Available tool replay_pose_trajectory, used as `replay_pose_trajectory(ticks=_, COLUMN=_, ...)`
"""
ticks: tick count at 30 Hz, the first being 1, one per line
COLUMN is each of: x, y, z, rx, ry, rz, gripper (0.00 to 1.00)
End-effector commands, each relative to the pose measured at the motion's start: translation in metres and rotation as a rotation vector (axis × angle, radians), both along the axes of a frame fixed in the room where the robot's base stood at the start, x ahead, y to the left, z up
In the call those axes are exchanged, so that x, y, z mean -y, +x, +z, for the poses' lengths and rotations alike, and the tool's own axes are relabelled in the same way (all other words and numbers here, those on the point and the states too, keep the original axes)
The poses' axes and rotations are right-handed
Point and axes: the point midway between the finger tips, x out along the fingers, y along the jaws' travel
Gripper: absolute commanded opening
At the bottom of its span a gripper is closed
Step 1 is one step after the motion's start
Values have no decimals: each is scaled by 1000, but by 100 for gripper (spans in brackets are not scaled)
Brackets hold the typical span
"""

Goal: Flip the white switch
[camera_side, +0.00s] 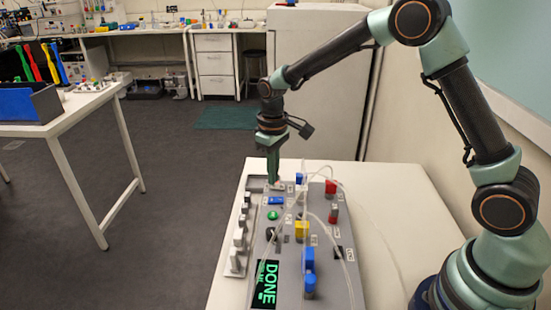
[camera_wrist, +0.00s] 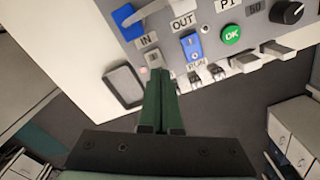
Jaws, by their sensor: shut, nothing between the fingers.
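My gripper (camera_side: 273,181) points down at the far end of a grey control panel (camera_side: 285,262), its green fingers closed together. In the wrist view the fingertips (camera_wrist: 160,74) are beside a small whitish switch (camera_wrist: 153,58) below the IN label. The fingers partly hide it. I cannot tell whether they touch it or which way it is set. A blue rocker switch (camera_wrist: 191,46) sits just right of it, and a row of whitish levers (camera_wrist: 245,64) runs along the panel's edge.
A green OK button (camera_wrist: 231,34) and a black knob (camera_wrist: 286,12) are on the panel. A display (camera_side: 266,284) reads DONE in green. Blue, yellow and red fittings with clear tubes rise on the panel's right side. Bare white table (camera_side: 390,215) lies to the right.

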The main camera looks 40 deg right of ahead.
Motion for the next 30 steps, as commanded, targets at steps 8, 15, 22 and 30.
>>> replay_pose_trajectory(ticks=8, x=0, y=0, z=-4, rx=-1, ry=0, rz=0, gripper=0)
replay_pose_trajectory(ticks=15, x=0, y=0, z=-8, rx=0, ry=0, rz=0, gripper=0)
replay_pose_trajectory(ticks=22, x=0, y=0, z=-10, rx=-1, ry=0, rz=0, gripper=0)
replay_pose_trajectory(ticks=30, x=0, y=0, z=-5, rx=0, ry=0, rz=0, gripper=0)
